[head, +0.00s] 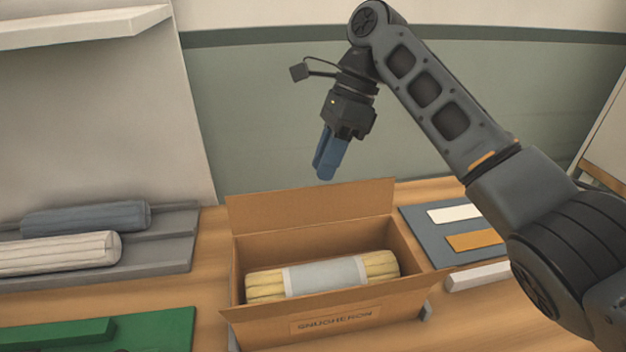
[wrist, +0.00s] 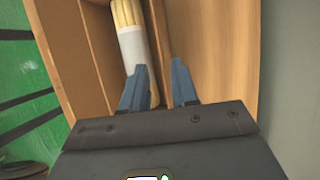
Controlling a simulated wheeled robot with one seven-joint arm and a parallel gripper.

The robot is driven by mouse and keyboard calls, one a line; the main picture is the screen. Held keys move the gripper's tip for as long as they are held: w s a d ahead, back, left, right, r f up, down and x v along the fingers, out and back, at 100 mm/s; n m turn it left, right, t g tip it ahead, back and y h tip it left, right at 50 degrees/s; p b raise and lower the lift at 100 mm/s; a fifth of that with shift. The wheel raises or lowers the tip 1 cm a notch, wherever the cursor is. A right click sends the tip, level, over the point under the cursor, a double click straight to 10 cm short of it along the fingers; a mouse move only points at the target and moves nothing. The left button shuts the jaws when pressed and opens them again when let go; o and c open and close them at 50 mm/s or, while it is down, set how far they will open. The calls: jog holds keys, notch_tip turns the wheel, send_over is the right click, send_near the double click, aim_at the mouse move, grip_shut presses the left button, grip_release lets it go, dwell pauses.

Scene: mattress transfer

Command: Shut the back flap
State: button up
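An open cardboard box (head: 330,328) stands on the wooden table in the head view. Its back flap (head: 310,205) stands up along the rear edge, leaning slightly back. A rolled yellow mattress with a pale band (head: 322,276) lies inside the box; the roll also shows in the wrist view (wrist: 132,45). My gripper (head: 327,172) points down, above and behind the back flap, apart from it. In the wrist view its blue fingers (wrist: 158,88) are spread with nothing between them. The fingers cover part of the box there.
A grey tray (head: 180,255) with a blue-grey roll (head: 85,217) and a cream roll (head: 60,253) lies at left. A blue-grey board (head: 420,222) with flat strips lies at right. A wall stands behind the table.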

aim_at(311, 201)
jog(key=b+x, duration=0.1)
jog(key=x, duration=0.6)
jog(key=shift+a+f, duration=0.15)
jog(key=shift+f, duration=0.2)
grip_shut()
dwell(1.2)
